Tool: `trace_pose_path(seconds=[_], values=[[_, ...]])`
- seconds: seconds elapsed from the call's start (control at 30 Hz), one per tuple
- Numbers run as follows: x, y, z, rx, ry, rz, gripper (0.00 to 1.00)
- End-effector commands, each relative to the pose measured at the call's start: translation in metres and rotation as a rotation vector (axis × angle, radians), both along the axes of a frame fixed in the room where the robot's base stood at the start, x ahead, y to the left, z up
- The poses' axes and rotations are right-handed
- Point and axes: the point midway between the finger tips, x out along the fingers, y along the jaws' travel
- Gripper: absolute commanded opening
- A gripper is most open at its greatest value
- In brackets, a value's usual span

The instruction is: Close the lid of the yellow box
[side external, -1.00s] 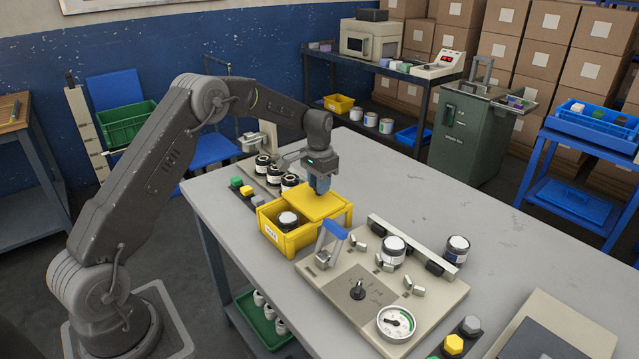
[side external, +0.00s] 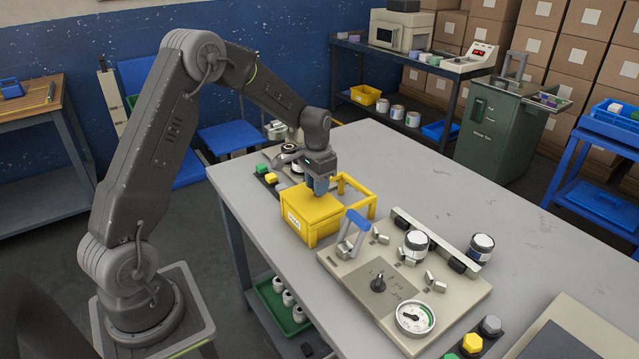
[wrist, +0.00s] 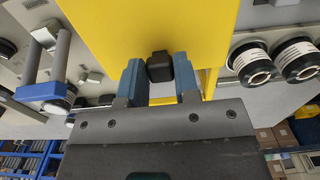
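The yellow box (side external: 296,229) stands on the grey table with its flat yellow lid (side external: 303,203) lying over its top. The opening and the jar in it are hidden. An empty yellow frame (side external: 362,186) sticks out from the box's far right side. My gripper (side external: 318,187) points down at the lid's right part. In the wrist view, the blue fingers of my gripper (wrist: 160,80) stand on both sides of the lid's black knob (wrist: 160,66) and appear to touch it. The yellow lid (wrist: 150,25) fills the upper middle there.
A fixture plate (side external: 400,295) with a blue-handled clamp (side external: 355,222), jars and a gauge (side external: 415,317) lies just right of the box. Coloured buttons (side external: 268,175) and a jar sit behind it to the left.

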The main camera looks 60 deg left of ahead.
Motion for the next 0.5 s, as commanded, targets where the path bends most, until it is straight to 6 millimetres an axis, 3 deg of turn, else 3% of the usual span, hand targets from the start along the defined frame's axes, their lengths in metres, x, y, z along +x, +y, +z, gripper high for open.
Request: trace_pose_path(seconds=[0.23, 0.5], values=[[-0.0013, 0.0003, -0.0003, -0.001, 0.004, 0.001, 0.52], [-0.0003, 0.0001, 0.0009, -0.001, 0.001, 0.001, 0.53]])
